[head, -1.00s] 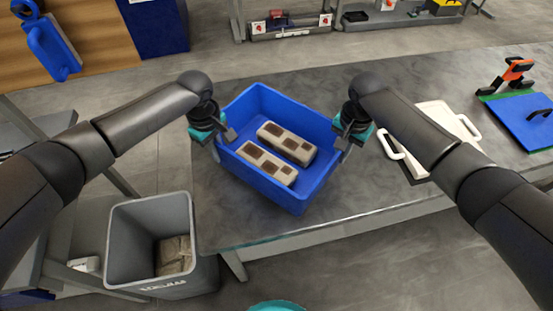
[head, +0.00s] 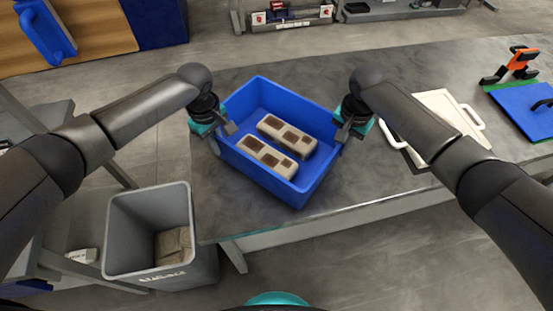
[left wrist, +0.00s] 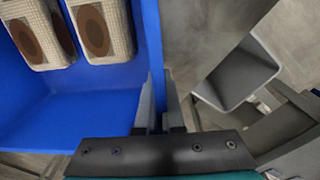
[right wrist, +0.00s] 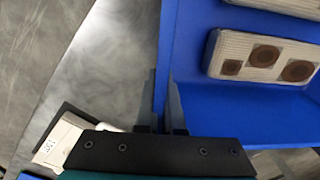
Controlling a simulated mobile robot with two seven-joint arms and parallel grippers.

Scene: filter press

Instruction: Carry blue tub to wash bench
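The blue tub (head: 297,187) is on the grey table top in the head view, near the table's left front corner; I cannot tell whether it touches the surface. Two beige blocks with brown square recesses lie in it. My left gripper (head: 222,134) is at the tub's left wall, and in the left wrist view its fingers (left wrist: 160,110) are closed on either side of that wall. My right gripper (head: 343,132) is at the right wall, with its fingers (right wrist: 163,110) on either side of that wall. The wash bench cannot be identified for certain.
A grey bin (head: 119,225) with brown contents stands left of the table. A white handled frame (head: 441,105) lies right of the tub, and a blue board (head: 522,115) on green lies further right. Table surface (head: 345,75) behind the tub is clear.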

